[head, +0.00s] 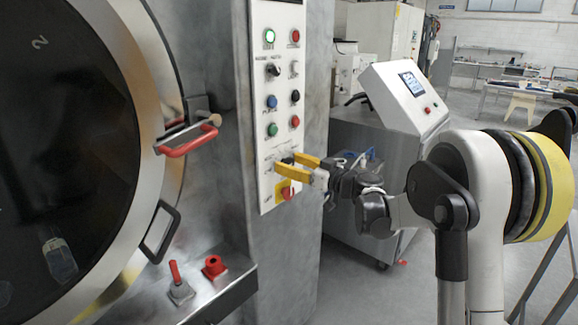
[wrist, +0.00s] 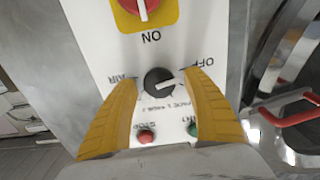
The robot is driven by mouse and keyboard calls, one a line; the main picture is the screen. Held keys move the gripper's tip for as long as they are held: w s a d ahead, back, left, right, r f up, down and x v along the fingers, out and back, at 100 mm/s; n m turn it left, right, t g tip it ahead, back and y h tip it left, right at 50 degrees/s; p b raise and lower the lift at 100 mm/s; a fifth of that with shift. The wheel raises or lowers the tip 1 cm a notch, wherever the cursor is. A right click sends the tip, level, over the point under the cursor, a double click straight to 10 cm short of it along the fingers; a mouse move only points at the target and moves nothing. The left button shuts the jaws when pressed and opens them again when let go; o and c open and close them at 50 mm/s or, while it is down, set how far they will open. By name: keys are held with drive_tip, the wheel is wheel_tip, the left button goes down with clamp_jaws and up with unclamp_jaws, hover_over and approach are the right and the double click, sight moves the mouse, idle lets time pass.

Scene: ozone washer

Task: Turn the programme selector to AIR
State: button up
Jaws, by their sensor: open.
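The programme selector (wrist: 159,82) is a round black knob on the white control panel (wrist: 95,30). In the wrist view the panel is upside down, with AIR printed left of the knob and OFF right of it. A pale mark on the knob seems to point towards the OFF side. My gripper (wrist: 161,78) is open, its yellow fingers on either side of the knob with gaps showing. I cannot tell the depth of the fingertips exactly. In the head view my gripper (head: 284,163) is at the lower panel and its fingers largely hide the knob.
A red switch on a yellow plate (wrist: 148,14) sits close by the selector, marked ON. Red STOP (wrist: 146,136) and green (wrist: 193,130) buttons lie on its other side. The washer's red door handle (head: 188,138) sticks out left of the panel. A grey console (head: 402,98) stands behind my arm.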

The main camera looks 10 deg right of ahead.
drive_tip(key=c, duration=1.2)
